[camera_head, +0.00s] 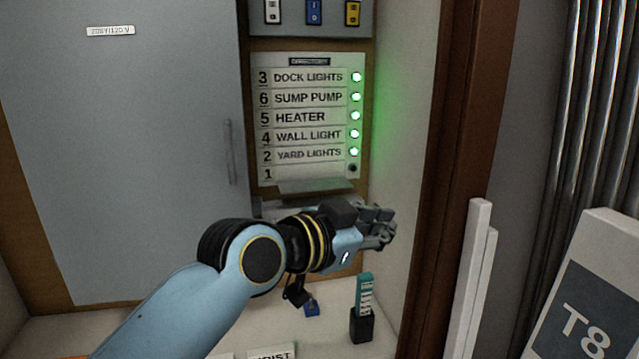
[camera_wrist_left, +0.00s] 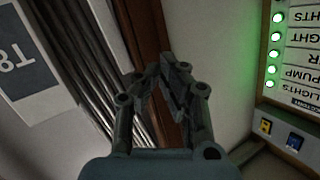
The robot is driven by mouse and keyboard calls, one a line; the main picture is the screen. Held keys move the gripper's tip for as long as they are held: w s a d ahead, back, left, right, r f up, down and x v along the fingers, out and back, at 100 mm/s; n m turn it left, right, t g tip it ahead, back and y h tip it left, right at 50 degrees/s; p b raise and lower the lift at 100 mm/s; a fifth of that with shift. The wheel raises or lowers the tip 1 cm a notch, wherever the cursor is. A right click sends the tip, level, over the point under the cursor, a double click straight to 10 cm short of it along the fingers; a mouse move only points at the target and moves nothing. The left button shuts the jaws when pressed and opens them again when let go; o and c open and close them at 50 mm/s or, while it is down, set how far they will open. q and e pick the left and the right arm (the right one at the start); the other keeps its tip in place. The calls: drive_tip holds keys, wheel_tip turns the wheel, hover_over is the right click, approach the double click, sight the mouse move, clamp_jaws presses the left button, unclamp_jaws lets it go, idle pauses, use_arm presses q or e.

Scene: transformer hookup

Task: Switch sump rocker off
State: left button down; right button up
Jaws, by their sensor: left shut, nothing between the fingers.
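Three rockers sit on a grey panel at the top edge of the head view: a white one (camera_head: 272,12), a blue one (camera_head: 314,13) and a yellow one (camera_head: 352,13). I cannot read which is the sump rocker. Below them, the directory board (camera_head: 300,185) lists SUMP PUMP as 6, with a lit green lamp (camera_head: 355,97). My left gripper (camera_head: 384,228) is below the board, apart from the rockers, shut and empty. In the left wrist view its fingertips (camera_wrist_left: 168,72) meet; the yellow (camera_wrist_left: 265,127) and blue (camera_wrist_left: 294,141) rockers show at right. My right gripper is out of view.
A grey cabinet door (camera_head: 130,130) stands left. A brown post (camera_head: 458,160) and a T8 board (camera_head: 590,300) are right. On the ledge are a black holder (camera_head: 361,326) with a teal-edged piece (camera_head: 364,288) and a blue padlock-like item (camera_head: 312,308).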

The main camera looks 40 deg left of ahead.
use_arm(q)
drive_tip(key=w+a+r+n+t+y, duration=0.1)
drive_tip(key=w+r+t, duration=0.3)
drive_tip(key=r, duration=0.3)
drive_tip(key=w+a+r+t+y, duration=0.1)
drive_tip(key=w+a+r+t, duration=0.2)
drive_tip(key=r, duration=0.4)
drive_tip(key=w+a+r+n+g+y, duration=0.1)
drive_tip(key=a+r+n+y, duration=0.4)
drive_tip(key=y, duration=0.5)
drive_tip(key=w+a+r+n+g+y, duration=0.2)
drive_tip(key=a+r+n+g+y, duration=0.2)
drive_tip(key=n+y, duration=0.5)
drive_tip(key=shift+a+r+n+y, duration=0.4)
drive_tip(key=shift+a+r+y, duration=0.15)
drive_tip(key=shift+r+y, duration=0.5)
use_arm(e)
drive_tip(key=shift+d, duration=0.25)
